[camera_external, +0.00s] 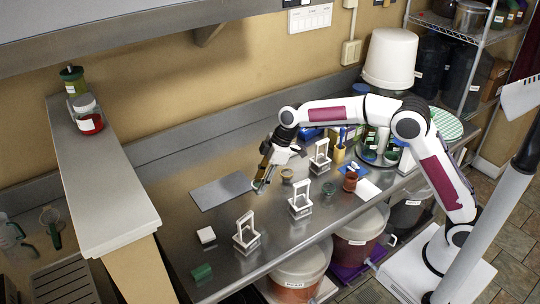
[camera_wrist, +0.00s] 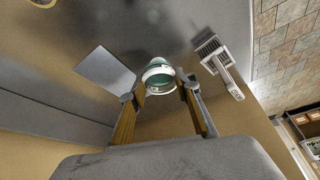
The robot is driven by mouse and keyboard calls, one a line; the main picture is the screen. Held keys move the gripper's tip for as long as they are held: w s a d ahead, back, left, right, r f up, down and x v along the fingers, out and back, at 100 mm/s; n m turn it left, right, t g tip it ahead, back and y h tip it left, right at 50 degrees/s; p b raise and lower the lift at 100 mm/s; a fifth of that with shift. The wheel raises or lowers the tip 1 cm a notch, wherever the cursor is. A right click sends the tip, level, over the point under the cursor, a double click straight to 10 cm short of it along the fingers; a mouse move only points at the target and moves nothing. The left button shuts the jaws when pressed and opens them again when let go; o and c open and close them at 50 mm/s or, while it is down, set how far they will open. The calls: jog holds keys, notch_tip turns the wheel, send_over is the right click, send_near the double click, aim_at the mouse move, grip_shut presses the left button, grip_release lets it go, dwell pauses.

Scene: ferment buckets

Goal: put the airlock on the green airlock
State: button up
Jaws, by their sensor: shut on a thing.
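My gripper (camera_external: 262,184) is over the steel bench, at the right end of the grey mat. In the wrist view its fingers (camera_wrist: 160,93) are shut on a small round, clear piece with a pale rim and green inside (camera_wrist: 158,74), which looks like the airlock. I cannot tell if the green is its own colour or shows through it. In the outside view the held piece is mostly hidden by the fingers. A small greenish clear cup (camera_external: 328,188) stands on the bench to the right, between white stands. I cannot tell for sure which thing is the green airlock.
White stands (camera_external: 246,234) (camera_external: 300,201) (camera_external: 320,158) rise from the bench. A brown cup (camera_external: 287,174), an orange cup (camera_external: 350,181), a white block (camera_external: 206,235) and a green piece (camera_external: 201,271) lie around. The grey mat (camera_external: 222,190) is bare.

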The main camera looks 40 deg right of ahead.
jog(key=shift+w+d+r, duration=0.2)
jog(key=shift+w+d, duration=0.15)
jog(key=shift+d, duration=0.05)
jog(key=d+r+m+t, duration=0.15)
jog(key=d+r, duration=0.25)
jog(key=d, duration=0.4)
jog(key=d+r+m+g, duration=0.1)
jog(key=d+r+m, duration=0.15)
jog(key=d, duration=0.55)
jog(key=s+d+f+h, duration=0.1)
jog(key=s+d+f, duration=0.1)
jog(key=s+d, duration=0.6)
jog(key=shift+s+d+f+m+t, duration=0.3)
jog(key=shift+s+d+t, duration=0.15)
jog(key=shift+d, duration=0.15)
jog(key=shift+f, duration=0.1)
notch_tip(320, 180, down, 6)
